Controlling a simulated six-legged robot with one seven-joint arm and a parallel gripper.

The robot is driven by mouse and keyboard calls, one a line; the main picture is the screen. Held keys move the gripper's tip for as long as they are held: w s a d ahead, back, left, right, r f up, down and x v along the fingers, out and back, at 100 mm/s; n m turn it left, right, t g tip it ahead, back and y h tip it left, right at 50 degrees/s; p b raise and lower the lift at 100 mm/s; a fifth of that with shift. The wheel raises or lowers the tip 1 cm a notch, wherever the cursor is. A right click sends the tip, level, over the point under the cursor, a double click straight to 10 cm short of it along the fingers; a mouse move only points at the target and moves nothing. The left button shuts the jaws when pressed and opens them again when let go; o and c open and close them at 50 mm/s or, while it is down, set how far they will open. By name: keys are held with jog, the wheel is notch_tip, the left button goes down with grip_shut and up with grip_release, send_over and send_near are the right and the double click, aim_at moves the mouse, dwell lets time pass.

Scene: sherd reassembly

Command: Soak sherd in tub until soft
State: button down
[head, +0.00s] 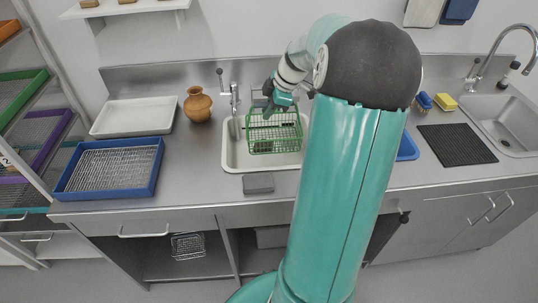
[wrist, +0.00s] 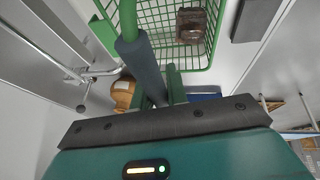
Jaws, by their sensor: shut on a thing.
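My gripper (head: 277,98) is shut on the grey grip (wrist: 143,66) of a green wire basket's handle; the fingers close around it in the wrist view. The green basket (head: 275,132) hangs upright in or just over the white tub (head: 232,158) set in the counter; I cannot tell if it touches the bottom. A brown sherd (wrist: 194,25) lies inside the basket in the wrist view. It shows only as a small dark shape in the head view. I cannot make out the water level in the tub.
A tap (head: 234,99) stands at the tub's back left, near a terracotta jar (head: 198,105). A white tray (head: 133,117) and a blue crate (head: 155,168) sit to the left. A grey block (head: 258,183) lies in front. A black mat (head: 457,145) lies right.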

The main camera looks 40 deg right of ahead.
jog(key=shift+r, duration=2.1)
jog(key=shift+s, duration=0.1)
